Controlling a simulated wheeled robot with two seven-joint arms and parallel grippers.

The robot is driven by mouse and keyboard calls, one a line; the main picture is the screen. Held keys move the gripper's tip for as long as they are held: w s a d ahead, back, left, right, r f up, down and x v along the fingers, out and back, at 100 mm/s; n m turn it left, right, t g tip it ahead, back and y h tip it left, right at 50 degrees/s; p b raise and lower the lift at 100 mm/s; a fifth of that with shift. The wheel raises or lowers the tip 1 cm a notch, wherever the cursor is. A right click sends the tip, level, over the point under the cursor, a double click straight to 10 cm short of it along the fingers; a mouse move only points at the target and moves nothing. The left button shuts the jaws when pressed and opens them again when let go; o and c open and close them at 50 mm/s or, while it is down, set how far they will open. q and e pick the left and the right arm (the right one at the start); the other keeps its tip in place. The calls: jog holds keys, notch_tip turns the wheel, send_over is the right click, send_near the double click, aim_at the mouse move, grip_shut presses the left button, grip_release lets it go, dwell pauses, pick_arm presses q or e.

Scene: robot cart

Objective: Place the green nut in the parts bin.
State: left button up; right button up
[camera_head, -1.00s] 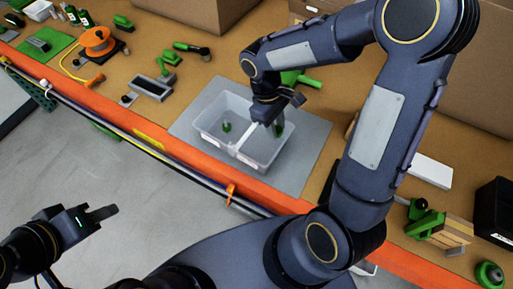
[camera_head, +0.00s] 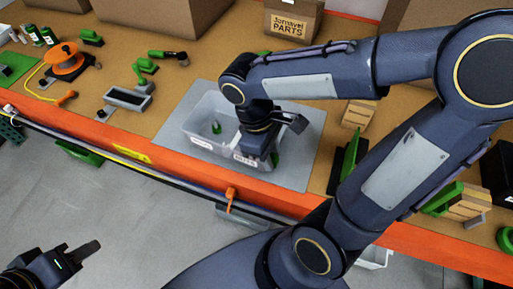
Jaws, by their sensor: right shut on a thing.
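The clear parts bin (camera_head: 190,122) has two labelled compartments and stands on a grey mat. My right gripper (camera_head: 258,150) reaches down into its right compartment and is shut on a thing. A small green piece (camera_head: 275,159) shows beside its fingers, partly hidden; I take it for the green nut, but its shape is not clear. Another small green part (camera_head: 216,128) stands in the left compartment. My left gripper (camera_head: 84,251) is empty at the lower left, away from the bench; its finger gap is not clear.
The grey mat (camera_head: 300,160) around the bin is bare. An orange spool (camera_head: 66,60) and a dark tray (camera_head: 128,98) lie to the left. A cardboard box (camera_head: 292,22) stands behind. Green and wooden parts (camera_head: 455,200) lie at right, near my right arm.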

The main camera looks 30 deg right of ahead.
jog(key=w+d+f, duration=0.1)
jog(key=w+f, duration=0.1)
jog(key=w, duration=0.2)
jog(key=w+d+f, duration=0.1)
jog(key=w+f, duration=0.2)
jog(key=w, duration=0.1)
jog(key=w+d+f, duration=0.1)
jog(key=w+f, duration=0.2)
jog(key=w, duration=0.1)
jog(key=shift+d+f+p, duration=0.25)
jog(key=shift+d+p, duration=0.05)
jog(key=shift+p, duration=0.1)
jog(key=shift+w+d+f, duration=0.2)
jog(key=shift+w+f, duration=0.3)
jog(key=shift+f, duration=1.7)
jog(key=shift+f, duration=0.25)
jog(key=o, duration=1)
jog(key=shift+r, duration=0.1)
